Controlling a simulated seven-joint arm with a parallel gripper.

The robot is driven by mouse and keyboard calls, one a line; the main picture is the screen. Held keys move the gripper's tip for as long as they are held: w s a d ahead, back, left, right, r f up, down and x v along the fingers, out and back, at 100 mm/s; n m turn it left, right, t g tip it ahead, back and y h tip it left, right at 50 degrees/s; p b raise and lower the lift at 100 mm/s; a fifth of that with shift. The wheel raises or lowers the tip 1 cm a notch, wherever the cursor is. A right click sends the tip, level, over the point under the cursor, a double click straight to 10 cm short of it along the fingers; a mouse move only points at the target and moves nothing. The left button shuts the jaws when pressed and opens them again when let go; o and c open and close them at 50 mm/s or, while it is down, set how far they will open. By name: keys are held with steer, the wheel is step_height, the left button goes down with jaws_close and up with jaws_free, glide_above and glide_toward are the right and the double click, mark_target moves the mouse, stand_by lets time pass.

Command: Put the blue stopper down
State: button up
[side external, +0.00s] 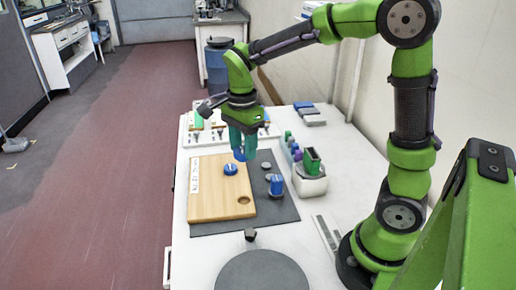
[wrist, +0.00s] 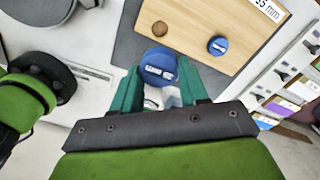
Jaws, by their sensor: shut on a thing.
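My gripper (side external: 243,146), with teal fingers, is shut on a blue stopper (side external: 239,156). In the wrist view the held blue stopper (wrist: 157,66) sits between the fingertips, with white print on it. In the side view it appears above the far part of the work area, apart from the surface. A second blue stopper (side external: 231,169) lies on the wooden board (side external: 215,200); it also shows in the wrist view (wrist: 217,45). The board has a round hole (side external: 244,201) near its near right corner, and a white label strip on its left.
A blue item with a white label (side external: 277,185) and small grey discs (side external: 266,166) stand on the dark mat (side external: 285,210) right of the board. A white holder (side external: 310,183) with a green block stands farther right. A rack (side external: 190,132) lies behind. A grey round plate (side external: 262,275) is in front.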

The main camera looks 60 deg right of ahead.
steer(key=shift+s+d+r, duration=0.1)
steer(key=shift+s+d, duration=0.1)
steer(key=s+f, duration=0.3)
steer(key=f, duration=0.1)
steer(key=s+d+f, duration=0.1)
steer(key=s+f, duration=0.3)
steer(key=s+d+f, duration=0.1)
steer(key=s+f, duration=0.2)
steer(key=f, duration=0.1)
steer(key=shift+s+d, duration=0.2)
steer(key=shift+f, duration=1.9)
steer(key=o, duration=1)
steer(key=shift+f, duration=0.1)
